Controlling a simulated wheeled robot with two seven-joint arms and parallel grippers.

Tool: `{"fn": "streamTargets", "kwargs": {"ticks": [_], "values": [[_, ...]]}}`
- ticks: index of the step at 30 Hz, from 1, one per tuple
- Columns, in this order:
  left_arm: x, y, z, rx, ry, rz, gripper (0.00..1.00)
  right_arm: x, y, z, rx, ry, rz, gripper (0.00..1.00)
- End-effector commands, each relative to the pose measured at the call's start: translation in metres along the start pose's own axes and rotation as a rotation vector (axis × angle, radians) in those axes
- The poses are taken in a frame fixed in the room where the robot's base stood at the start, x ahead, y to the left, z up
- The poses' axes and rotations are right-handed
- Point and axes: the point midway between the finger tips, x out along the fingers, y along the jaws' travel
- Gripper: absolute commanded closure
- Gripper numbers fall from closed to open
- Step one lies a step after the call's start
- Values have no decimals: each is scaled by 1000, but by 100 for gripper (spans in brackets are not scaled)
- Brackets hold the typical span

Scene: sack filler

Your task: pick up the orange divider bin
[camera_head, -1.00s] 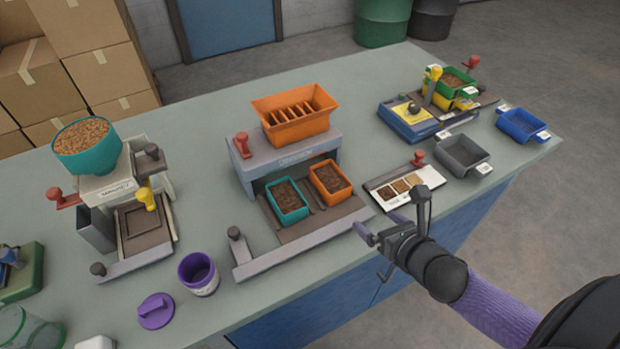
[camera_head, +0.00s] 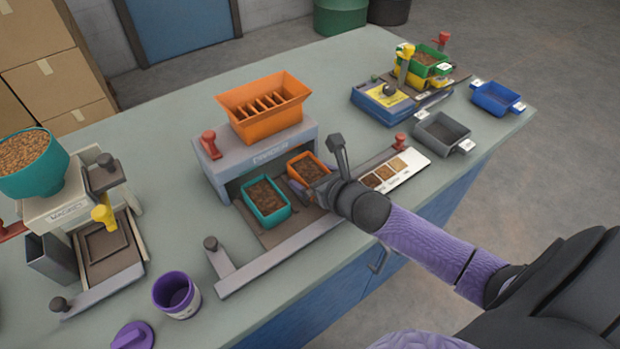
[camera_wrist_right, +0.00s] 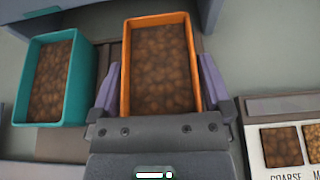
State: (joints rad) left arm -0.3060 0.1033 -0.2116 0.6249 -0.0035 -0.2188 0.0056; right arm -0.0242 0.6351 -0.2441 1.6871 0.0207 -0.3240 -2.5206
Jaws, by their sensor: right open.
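The orange divider bin (camera_head: 305,168) is a small open orange bin full of brown pellets. It stands on the divider machine's tray, right of a teal bin (camera_head: 266,198) that is also filled. My right gripper (camera_head: 308,190) is at the bin's near end and hides part of it in the head view. In the right wrist view my right gripper (camera_wrist_right: 158,92) is open, with one purple finger on each side of the orange bin (camera_wrist_right: 160,65). I cannot tell whether the fingers touch its walls. The teal bin (camera_wrist_right: 55,78) is close beside the left finger. My left gripper is not in view.
The grey divider machine (camera_head: 255,160) carries an orange slotted hopper (camera_head: 265,108) above the bins. A sample card (camera_head: 395,172) lies right of my gripper. A purple cup (camera_head: 177,294) stands at the front left. A grey bin (camera_head: 441,134) is further right.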

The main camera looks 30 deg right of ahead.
Motion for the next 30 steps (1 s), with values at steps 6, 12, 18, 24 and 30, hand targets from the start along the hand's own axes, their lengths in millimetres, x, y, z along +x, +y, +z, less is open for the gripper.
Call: {"fn": "streamTargets", "kwargs": {"ticks": [6,12,18,24,30], "values": [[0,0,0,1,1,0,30,0,0,0,0,0,0,38],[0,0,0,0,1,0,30,0,0,0,1,0,0,73],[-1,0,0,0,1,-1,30,-1,0,2,0,-1,0,73],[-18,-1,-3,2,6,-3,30,-13,-1,31,-4,-5,0,73],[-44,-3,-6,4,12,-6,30,-36,-1,87,-6,-5,0,73]]}}
